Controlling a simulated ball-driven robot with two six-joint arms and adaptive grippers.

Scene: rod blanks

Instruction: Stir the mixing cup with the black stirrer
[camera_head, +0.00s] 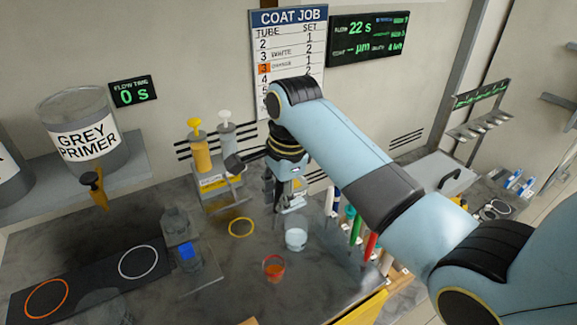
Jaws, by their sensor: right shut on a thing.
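My right gripper (288,203) points down over the bench, in front of the pump bottles. It is shut on a slim thing, which looks to be the black stirrer; the fingers hide most of it. A clear cup (296,240) with pale contents stands just below the gripper. Whether the held thing reaches into the pale cup is too small to tell. My left gripper is not in view.
Yellow and white pump bottles (202,155) stand behind left. Coloured upright rods (356,229) stand close right of the cups, partly behind my arm.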

